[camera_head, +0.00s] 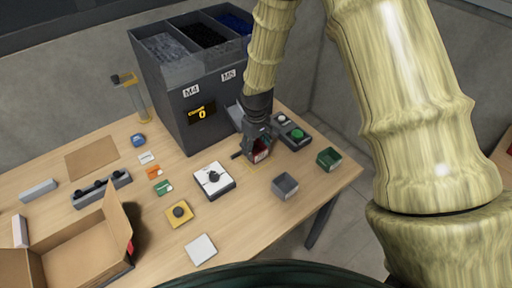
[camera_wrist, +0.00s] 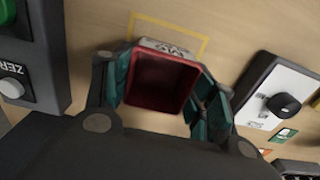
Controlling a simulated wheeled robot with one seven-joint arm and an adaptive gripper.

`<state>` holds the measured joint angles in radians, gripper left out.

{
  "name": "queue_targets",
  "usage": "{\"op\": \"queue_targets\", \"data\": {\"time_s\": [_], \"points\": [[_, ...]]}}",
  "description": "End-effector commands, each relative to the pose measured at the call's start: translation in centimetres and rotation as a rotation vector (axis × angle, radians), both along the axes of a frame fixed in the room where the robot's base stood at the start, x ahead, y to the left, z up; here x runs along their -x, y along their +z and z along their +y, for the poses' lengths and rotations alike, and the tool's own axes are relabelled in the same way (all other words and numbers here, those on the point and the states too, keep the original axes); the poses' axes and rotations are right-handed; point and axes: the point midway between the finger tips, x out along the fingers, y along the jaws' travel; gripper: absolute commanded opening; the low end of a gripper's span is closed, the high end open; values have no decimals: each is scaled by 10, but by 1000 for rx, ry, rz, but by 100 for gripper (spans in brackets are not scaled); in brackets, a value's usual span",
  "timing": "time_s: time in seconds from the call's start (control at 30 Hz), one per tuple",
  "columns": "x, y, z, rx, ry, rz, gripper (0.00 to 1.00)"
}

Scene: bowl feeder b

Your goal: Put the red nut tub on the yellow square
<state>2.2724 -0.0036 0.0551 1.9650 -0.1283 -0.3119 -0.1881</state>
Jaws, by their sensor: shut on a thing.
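The red nut tub (camera_wrist: 158,84) is between my gripper's fingers (camera_wrist: 160,92) in the wrist view. It looks empty inside and has a white label on its far rim. The yellow square (camera_wrist: 170,23) is a thin outline on the table, partly hidden behind the tub in the wrist view. I cannot tell whether the tub touches the table.
The tall grey dispenser (camera_head: 196,116) stands behind my gripper. A control box with a green button (camera_head: 296,134) is close on the right. A green tub (camera_head: 329,158), a grey tub (camera_head: 285,186) and a white scale (camera_head: 214,181) stand nearby. An open carton (camera_head: 84,250) is front left.

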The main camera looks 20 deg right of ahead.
Motion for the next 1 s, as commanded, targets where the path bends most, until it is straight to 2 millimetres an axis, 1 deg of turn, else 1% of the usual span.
{"op": "queue_targets", "data": {"time_s": [0.13, 0.53, 0.57, 0.6, 0.67, 1.0], "points": [[0, -10, 0, 0, 0, 0, 29], [0, -14, 0, 1, 0, -1, 29], [0, -14, 0, 1, 0, -1, 60], [0, -14, 0, 1, 0, -1, 67], [0, -14, 0, 1, 0, -1, 78], [0, -13, 0, 1, 0, -1, 78]]}}
